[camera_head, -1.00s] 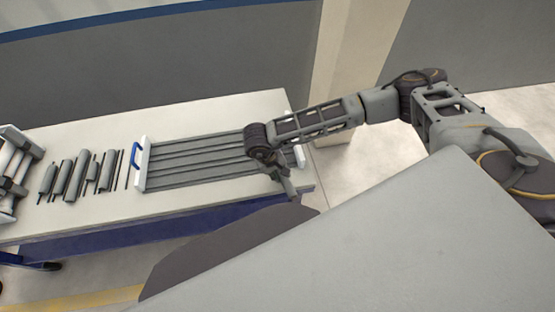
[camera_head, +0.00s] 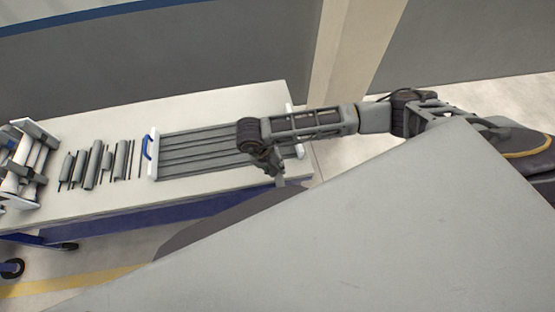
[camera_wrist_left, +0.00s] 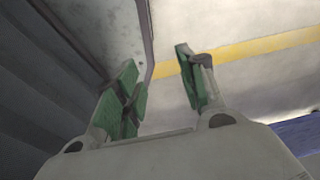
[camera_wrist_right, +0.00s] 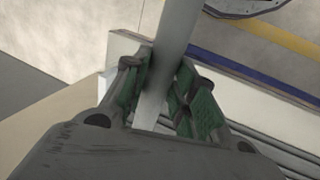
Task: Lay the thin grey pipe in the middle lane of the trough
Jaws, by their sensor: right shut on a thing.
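The trough (camera_head: 153,160) lies on the table, with long parallel lanes, white end plates and a blue handle at its left end. My right gripper (camera_head: 277,172) is over the near right part of the trough. In the right wrist view my right gripper (camera_wrist_right: 162,95) has its green pads shut on a smooth grey pipe (camera_wrist_right: 176,35), with trough lanes at the lower right. The pipe is mostly hidden in the head view, and its height above the trough is unclear. My left gripper (camera_wrist_left: 160,85) is open and empty; it does not show in the head view.
Several grey pipes (camera_head: 93,165) of differing thickness lie on the table (camera_head: 110,120) left of the trough. A rack with white tubes (camera_head: 35,160) stands at the far left. A large grey surface fills the foreground and hides the area nearest me.

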